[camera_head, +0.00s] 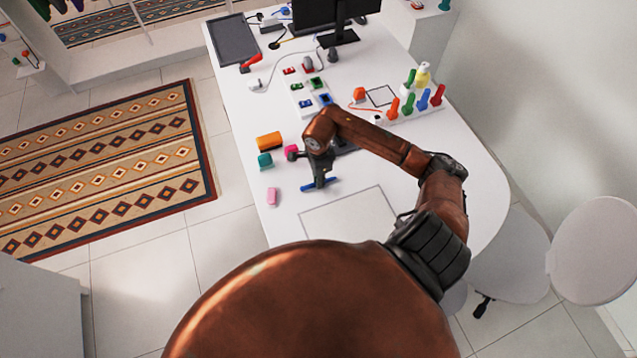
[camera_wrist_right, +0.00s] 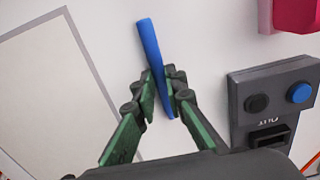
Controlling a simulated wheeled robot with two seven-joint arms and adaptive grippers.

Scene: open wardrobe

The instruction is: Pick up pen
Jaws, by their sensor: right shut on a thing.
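A blue pen (camera_head: 310,187) is at my right gripper (camera_head: 320,182), over the white table (camera_head: 248,135). In the right wrist view the blue pen (camera_wrist_right: 152,50) runs between the two fingers of my right gripper (camera_wrist_right: 163,92), which are shut on it. One end of the pen sticks out beyond the fingertips, and part of it is hidden behind a finger. I cannot tell whether the pen is clear of the tabletop. My left gripper is not in view.
An outlined rectangle (camera_head: 352,218) lies on the table near the gripper. A pink block (camera_head: 272,197), a teal block (camera_head: 265,160) and an orange cylinder (camera_head: 269,141) are to the left. A grey box with buttons (camera_wrist_right: 272,98) is close on the right in the wrist view.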

